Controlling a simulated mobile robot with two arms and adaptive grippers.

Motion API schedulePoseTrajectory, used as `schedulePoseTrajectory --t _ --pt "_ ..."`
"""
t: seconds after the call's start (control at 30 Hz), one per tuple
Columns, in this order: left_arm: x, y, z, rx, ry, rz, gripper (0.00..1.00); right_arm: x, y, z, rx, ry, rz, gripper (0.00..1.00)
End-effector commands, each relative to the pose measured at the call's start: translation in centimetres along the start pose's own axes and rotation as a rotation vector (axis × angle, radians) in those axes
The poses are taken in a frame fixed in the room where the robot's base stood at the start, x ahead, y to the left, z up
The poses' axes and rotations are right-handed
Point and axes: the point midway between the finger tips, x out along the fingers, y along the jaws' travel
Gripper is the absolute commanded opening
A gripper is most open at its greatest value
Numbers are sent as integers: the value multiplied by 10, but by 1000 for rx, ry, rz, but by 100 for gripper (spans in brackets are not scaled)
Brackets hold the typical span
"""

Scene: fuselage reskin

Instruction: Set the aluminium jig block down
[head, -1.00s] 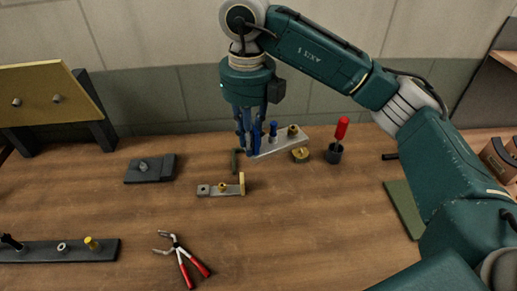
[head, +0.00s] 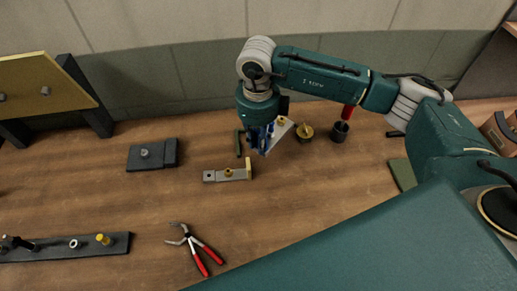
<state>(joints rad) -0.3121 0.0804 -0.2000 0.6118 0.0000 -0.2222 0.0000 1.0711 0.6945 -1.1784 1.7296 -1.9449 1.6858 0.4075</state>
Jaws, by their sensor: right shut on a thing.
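The aluminium jig block (head: 283,133) appears to be the pale silver bar with a brass-coloured knob, in the back middle of the table in the head view. My right gripper (head: 262,146) points down from above and is shut on its near left part. The blue fingers and the arm hide part of the block. I cannot tell whether its underside touches the table. My left gripper is not in view.
Pliers (head: 195,245) lie in front. The wooden table (head: 150,205) is clear at left-centre.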

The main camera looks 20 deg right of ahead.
Motion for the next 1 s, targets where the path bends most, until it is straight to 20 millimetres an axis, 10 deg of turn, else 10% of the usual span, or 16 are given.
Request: schedulePoseTrajectory --t 0.2,0.93,1.0 --pt "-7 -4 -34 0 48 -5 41 20 0 1 0 -2 -1 0" --pt "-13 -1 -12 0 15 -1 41 66 1 1 -1 -3 -1 0" --pt "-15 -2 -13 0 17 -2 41 65 1 0 0 -1 0 31"
